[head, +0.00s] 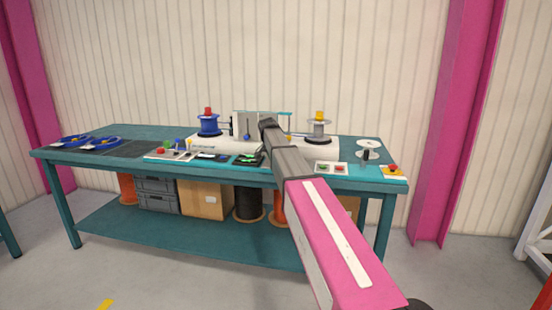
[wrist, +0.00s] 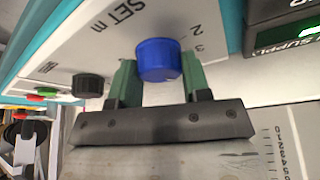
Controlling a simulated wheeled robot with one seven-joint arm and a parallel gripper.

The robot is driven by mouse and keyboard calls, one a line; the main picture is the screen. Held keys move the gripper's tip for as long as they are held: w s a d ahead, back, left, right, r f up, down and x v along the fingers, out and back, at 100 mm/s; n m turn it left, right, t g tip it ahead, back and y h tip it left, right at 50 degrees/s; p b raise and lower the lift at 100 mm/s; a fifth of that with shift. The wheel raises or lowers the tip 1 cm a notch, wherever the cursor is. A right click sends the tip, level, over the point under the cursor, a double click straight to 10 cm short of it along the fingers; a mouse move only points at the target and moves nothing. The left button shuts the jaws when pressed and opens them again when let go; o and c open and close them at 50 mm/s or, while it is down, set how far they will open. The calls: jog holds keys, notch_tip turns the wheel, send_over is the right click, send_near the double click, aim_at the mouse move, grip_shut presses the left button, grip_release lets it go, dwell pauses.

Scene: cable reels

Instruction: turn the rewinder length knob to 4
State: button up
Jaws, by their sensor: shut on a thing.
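A blue knob (wrist: 158,58) sits on a white panel in the wrist view, beside the printed words "SET M" and the numbers 2 and 3. My gripper (wrist: 159,68) has its two green fingers on either side of the knob and is shut on it. The knob's pointer is hidden, so its setting cannot be read. In the head view the white rewinder (head: 205,143) stands on the teal bench (head: 95,157), and my arm reaches over the bench to it. My arm hides part of the machine there.
A black knob (wrist: 88,86) lies left of the gripper in the wrist view, and a dark display box (wrist: 285,30) lies right. On the bench stand a blue reel (head: 208,125), a grey reel (head: 319,130) and small control panels along the front edge.

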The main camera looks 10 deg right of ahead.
jog(key=shift+m, duration=0.4)
jog(key=o, duration=0.9)
jog(key=shift+a+r, duration=0.1)
jog(key=v, duration=1)
jog(key=shift+r, duration=0.3)
jog(key=shift+a, duration=0.1)
